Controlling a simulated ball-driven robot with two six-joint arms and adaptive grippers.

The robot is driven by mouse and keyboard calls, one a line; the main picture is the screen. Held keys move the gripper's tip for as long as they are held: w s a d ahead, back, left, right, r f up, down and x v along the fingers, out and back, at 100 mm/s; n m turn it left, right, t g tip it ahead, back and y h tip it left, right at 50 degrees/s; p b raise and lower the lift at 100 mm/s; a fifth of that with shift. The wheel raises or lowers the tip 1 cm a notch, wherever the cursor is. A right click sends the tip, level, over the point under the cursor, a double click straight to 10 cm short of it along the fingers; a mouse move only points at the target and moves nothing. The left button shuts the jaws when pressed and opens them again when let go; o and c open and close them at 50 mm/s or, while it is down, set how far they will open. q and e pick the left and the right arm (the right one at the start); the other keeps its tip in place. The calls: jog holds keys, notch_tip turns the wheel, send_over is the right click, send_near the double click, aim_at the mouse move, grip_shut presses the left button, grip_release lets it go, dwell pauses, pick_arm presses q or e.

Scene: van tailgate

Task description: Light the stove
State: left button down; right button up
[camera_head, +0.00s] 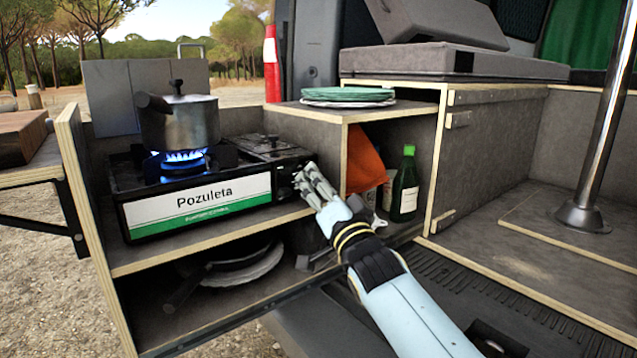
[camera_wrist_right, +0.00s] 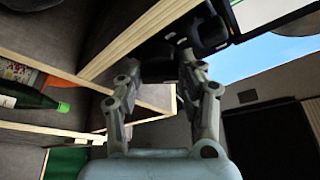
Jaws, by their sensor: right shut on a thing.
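The camping stove (camera_head: 200,200) sits on the upper shelf of the tailgate unit, with a white and green "Pozuleta" label on its front. A blue flame (camera_head: 178,158) burns on its burner, under a dark lidded pot (camera_head: 180,118). My right gripper (camera_head: 304,176) is at the stove's right end, shut on the stove knob, which the fingers mostly hide in the head view. In the right wrist view a dark knob-like part (camera_wrist_right: 212,34) shows beyond the fingers (camera_wrist_right: 162,72). My left gripper is not in view.
Stacked plates (camera_head: 347,93) lie on the counter to the right. A green bottle (camera_head: 405,185) and an orange cloth (camera_head: 364,160) are in the cubby below. A pan and plate (camera_head: 250,265) lie on the lower shelf. A metal post (camera_head: 605,120) stands at the right.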

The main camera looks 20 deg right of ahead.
pick_arm(q)
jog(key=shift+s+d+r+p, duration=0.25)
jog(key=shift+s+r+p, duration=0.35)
jog(key=shift+p, duration=0.1)
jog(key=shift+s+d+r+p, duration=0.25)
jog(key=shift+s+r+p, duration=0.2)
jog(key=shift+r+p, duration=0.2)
pick_arm(e)
jog(key=shift+d+n+g+y, duration=0.1)
jog(key=shift+n+g+y, duration=0.4)
jog(key=shift+n+y, duration=1.9)
jog(key=shift+d+n+g+y, duration=0.1)
jog(key=shift+n+g+y, duration=0.55)
jog(key=shift+n, duration=3.5)
jog(key=shift+d+n+g+y, duration=0.1)
jog(key=shift+n+g+y, duration=0.25)
jog(key=shift+n+y, duration=2.1)
jog(key=shift+n+h, duration=0.8)
jog(key=shift+n, duration=0.4)
jog(key=o, duration=1.1)
jog(key=shift+o, duration=0.2)
jog(key=v, duration=1.2)
